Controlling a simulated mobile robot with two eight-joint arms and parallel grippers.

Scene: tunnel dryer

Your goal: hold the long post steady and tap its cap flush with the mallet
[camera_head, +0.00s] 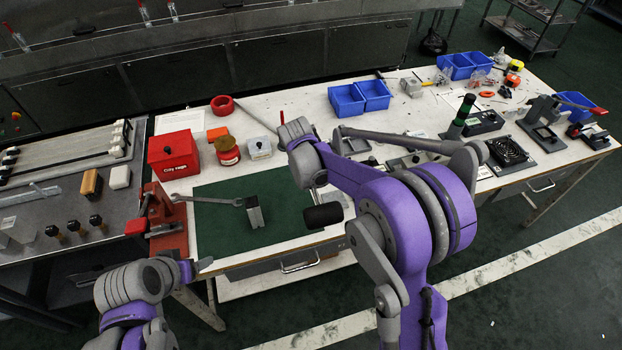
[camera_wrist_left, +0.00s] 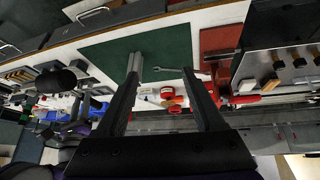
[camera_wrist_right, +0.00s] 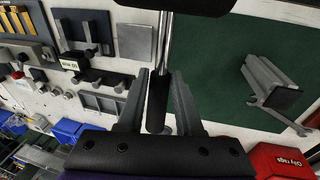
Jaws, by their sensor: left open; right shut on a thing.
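The grey post (camera_head: 256,214) stands on the green mat (camera_head: 215,230), with a second grey piece close against it. In the right wrist view the post (camera_wrist_right: 262,75) shows a dark end face (camera_wrist_right: 285,101); I cannot tell whether this is the cap. My right gripper (camera_wrist_right: 158,88) is shut on the mallet's dark grip (camera_wrist_right: 157,105). The mallet's black head (camera_head: 323,215) hangs right of the post, apart from it. My left gripper (camera_wrist_left: 162,78) is open and empty, at the bench's front left, with the post (camera_wrist_left: 134,62) ahead near one finger.
A wrench (camera_head: 205,200) lies on the mat beside the post. A red vise (camera_head: 165,220) stands at the mat's left. A red box (camera_head: 173,155), tins and a red tape roll (camera_head: 222,105) lie behind. Blue bins (camera_head: 346,101) stand farther back. The mat's front is clear.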

